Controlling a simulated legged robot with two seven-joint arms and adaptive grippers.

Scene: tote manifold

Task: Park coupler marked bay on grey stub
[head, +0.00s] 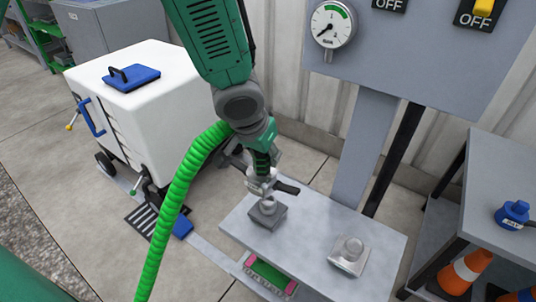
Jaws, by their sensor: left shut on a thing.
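My left gripper (262,172) reaches down from the top centre and is shut on a silver coupler (260,184) with a dark lever. A ribbed green hose (176,195) runs from behind my wrist down to the bottom edge. The coupler is right over the dark grey stub (267,212) on the light bench (309,238); I cannot tell whether they touch. A second, lighter silver stub (348,256) stands bare to the right. I cannot read any marking on the held coupler. My right gripper is out of view.
A blue fitting (514,214) with a small white label sits on the right-hand table (493,195). A panel (410,50) with a gauge (332,24) stands behind the bench. A white wheeled tank (140,95) stands left. Orange cones (465,270) are at lower right.

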